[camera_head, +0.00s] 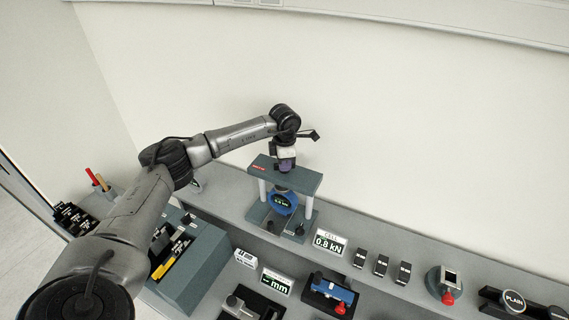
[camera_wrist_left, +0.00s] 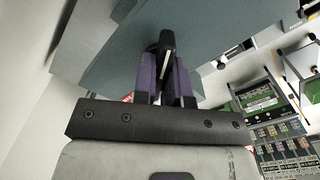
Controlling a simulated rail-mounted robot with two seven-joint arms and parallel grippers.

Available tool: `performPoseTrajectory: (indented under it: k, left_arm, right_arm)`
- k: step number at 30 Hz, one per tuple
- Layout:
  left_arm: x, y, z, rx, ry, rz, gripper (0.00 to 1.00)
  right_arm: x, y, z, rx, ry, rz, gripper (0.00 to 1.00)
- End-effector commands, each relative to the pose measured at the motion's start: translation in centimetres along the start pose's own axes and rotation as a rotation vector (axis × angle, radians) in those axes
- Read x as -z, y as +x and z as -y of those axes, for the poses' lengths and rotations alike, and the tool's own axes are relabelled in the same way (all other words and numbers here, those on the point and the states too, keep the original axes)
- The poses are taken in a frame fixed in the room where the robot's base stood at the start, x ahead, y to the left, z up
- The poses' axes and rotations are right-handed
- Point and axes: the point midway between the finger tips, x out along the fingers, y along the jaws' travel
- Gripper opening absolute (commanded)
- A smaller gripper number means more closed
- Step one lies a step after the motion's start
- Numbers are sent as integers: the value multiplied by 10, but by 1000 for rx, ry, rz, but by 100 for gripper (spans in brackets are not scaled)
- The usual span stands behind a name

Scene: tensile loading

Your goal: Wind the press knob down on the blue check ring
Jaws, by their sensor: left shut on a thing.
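The press (camera_head: 312,181) stands on the back shelf, with a grey-blue top plate on light posts. The blue check ring (camera_head: 281,208) sits upright under the plate, with a small lit readout on its face. My left gripper (camera_head: 285,167) points down at the middle of the top plate. In the left wrist view its purple fingers (camera_wrist_left: 166,80) are shut on the dark press knob (camera_wrist_left: 167,42). The knob is mostly hidden by the gripper in the head view. The contact between press screw and ring is hidden. My right gripper is out of view.
A display (camera_head: 329,242) beside the press reads 0.8 kN. Several dark blocks (camera_head: 381,265) stand in a row to its right. A blue device (camera_head: 333,290) and a mm display (camera_head: 276,281) lie in front. A grey-blue box (camera_head: 205,262) stands at left.

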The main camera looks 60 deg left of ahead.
Motion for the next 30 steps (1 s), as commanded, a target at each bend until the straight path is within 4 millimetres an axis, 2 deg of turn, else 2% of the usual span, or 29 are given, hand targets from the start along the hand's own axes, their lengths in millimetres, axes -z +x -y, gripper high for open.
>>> performPoseTrajectory:
  k: [11, 12, 19, 26, 30]
  left_arm:
    - [0, -1, 0, 0, 3, 1, 0]
    - [0, -1, 0, 0, 3, 1, 15]
    - [0, -1, 0, 0, 2, 1, 37]
    - [0, 0, 0, 0, 2, 0, 38]
    - [-1, -7, 0, -1, 2, 3, 38]
  right_arm:
    - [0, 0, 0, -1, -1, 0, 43]
    - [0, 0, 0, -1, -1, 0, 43]
    - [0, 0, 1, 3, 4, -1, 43]
    - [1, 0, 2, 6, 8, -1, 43]
    - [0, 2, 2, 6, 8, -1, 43]
